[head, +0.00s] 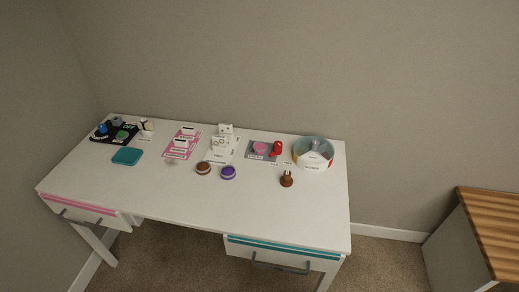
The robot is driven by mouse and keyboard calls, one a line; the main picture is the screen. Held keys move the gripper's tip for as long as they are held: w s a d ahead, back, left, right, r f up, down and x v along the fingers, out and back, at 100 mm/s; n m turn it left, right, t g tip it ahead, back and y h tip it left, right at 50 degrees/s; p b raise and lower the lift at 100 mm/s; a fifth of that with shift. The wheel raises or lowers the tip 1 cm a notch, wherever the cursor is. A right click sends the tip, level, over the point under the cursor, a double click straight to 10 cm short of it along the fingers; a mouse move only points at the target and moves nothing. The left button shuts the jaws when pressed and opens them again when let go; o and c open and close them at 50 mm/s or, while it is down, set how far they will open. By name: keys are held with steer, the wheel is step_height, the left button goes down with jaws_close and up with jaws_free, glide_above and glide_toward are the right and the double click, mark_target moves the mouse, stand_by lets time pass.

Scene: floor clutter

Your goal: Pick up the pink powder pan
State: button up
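A small pink round item (260,147), which looks like the pink powder pan, lies on a grey mat (254,157) towards the back right of the white desk. It is too small to make out its details. A red item (277,149) stands close at its right. My gripper is not in view.
Right of the red item is a round divided container (313,152). White blocks (222,143) stand left of the grey mat. The desk's front is clear.

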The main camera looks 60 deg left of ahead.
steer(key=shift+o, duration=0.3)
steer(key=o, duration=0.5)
